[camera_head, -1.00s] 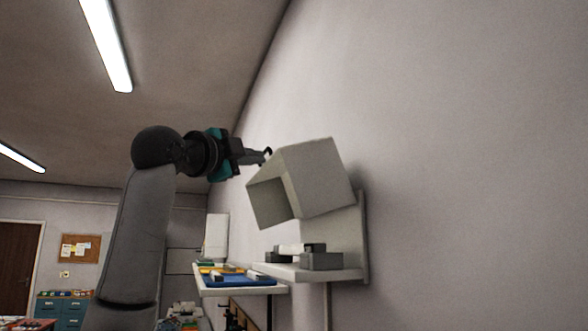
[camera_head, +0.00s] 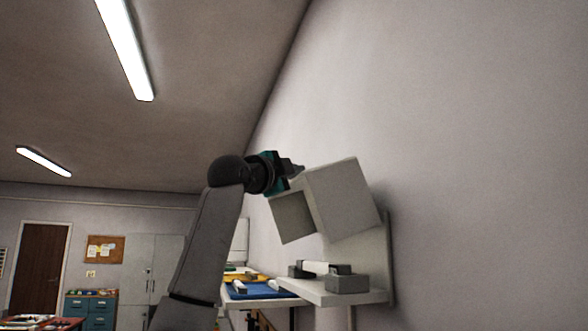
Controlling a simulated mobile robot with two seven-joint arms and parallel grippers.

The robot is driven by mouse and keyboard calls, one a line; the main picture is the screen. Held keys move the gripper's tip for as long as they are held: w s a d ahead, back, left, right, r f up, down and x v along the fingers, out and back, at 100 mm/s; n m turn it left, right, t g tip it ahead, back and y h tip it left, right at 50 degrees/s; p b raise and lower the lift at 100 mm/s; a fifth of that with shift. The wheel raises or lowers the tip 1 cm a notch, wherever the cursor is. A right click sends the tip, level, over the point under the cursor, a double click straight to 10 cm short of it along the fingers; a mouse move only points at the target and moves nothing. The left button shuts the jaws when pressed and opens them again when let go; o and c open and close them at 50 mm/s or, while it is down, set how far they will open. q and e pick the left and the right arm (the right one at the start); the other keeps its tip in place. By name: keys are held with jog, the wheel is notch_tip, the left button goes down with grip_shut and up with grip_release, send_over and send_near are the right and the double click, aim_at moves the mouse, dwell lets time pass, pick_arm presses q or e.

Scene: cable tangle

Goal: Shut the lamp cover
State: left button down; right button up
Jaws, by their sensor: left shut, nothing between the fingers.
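The lamp cover (camera_head: 345,200) is a pale grey box-shaped hood on the right-hand wall. It is tilted up, with its open side facing down and left. Below it is the white base plate (camera_head: 347,297) with dark grey blocks (camera_head: 346,284) and a white tube (camera_head: 321,267) between them. My left gripper (camera_head: 298,169) is shut and empty at the upper left edge of the cover. I cannot tell whether its fingertips touch the cover. My right gripper is not in view.
A shelf with a blue mat (camera_head: 262,291) and small items stands behind and left of the lamp. A grey cabinet (camera_head: 150,262), a door (camera_head: 40,268) and a cork board (camera_head: 105,249) are at the far left. The wall right of the lamp is bare.

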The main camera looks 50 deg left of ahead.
pick_arm(q)
jog(key=shift+s+f+n+t+b, duration=0.2)
jog(key=shift+f+n+t+b, duration=0.15)
jog(key=shift+b, duration=0.2)
notch_tip(320, 180, down, 21)
jog(key=n+g+y+b, duration=0.1)
jog(key=n+y+b, duration=1.4)
jog(key=b, duration=0.7)
jog(key=shift+s+a+n+g, duration=0.35)
jog(key=shift+s+n, duration=0.1)
jog(key=shift+n, duration=0.5)
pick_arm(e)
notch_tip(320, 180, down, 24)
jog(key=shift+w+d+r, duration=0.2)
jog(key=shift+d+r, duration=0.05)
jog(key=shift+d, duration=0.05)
pick_arm(q)
jog(key=shift+w+d+f, duration=0.1)
jog(key=shift+f, duration=0.05)
